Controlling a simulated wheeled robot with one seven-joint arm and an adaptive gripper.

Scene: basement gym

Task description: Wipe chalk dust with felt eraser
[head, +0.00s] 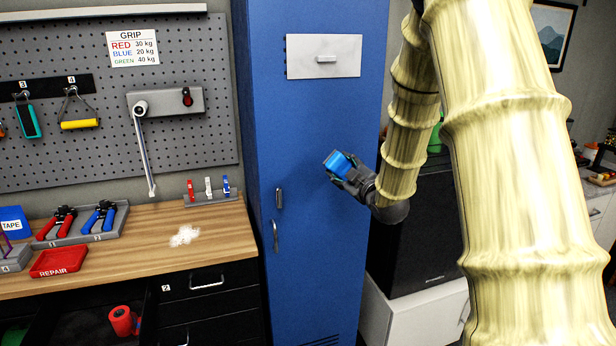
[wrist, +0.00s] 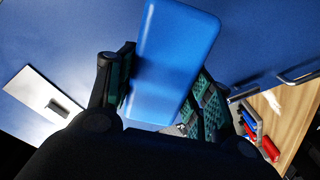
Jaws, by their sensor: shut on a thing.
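A blue block-shaped felt eraser (head: 338,163) is held in my gripper (head: 346,172), in front of the blue locker. In the wrist view the eraser (wrist: 170,62) sits between the two finger pads of my gripper (wrist: 165,92), which is shut on it. The eraser's underside is hidden. A white patch of chalk dust (head: 184,236) lies on the wooden workbench (head: 140,228), left of the locker and well apart from my gripper. A pale patch of the dust (wrist: 274,100) also shows on the bench in the wrist view.
The blue locker (head: 310,250) stands right of the bench, with handles (head: 278,198) sticking out. A clip rack (head: 212,197) stands behind the dust. A grip tray (head: 80,230) and a red REPAIR tray (head: 60,262) lie left. An open drawer (head: 95,325) is below the bench.

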